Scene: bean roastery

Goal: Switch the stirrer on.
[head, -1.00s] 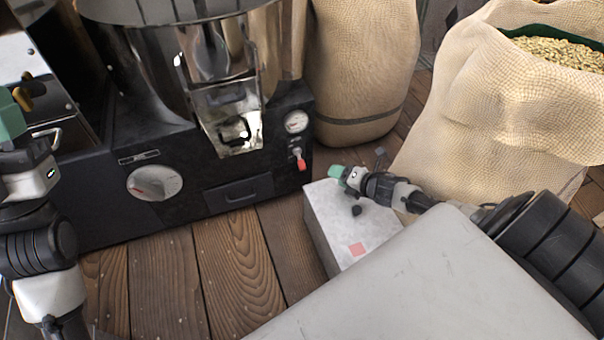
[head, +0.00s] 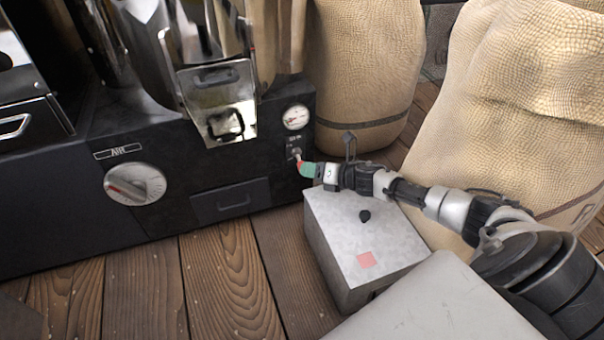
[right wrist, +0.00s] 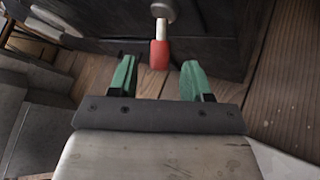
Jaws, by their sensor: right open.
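The stirrer's switch, a small lever with a red grip (right wrist: 159,54) on a pale metal stem, sticks out of the front of the black roaster. In the head view the lever (head: 298,157) is below the round gauge, its tip partly hidden by my gripper. My right gripper (head: 305,168), with green fingers, is right at the lever. In the right wrist view my right gripper (right wrist: 157,75) is open, with the red grip in line with the gap between its fingertips and not clamped. My left gripper is out of view.
The roaster's front has a large dial (head: 135,184), a gauge (head: 296,117) and a drawer (head: 230,200). A grey metal box (head: 340,235) stands below my right arm. Burlap sacks (head: 365,75) stand behind it. The plank floor (head: 225,275) in front is clear.

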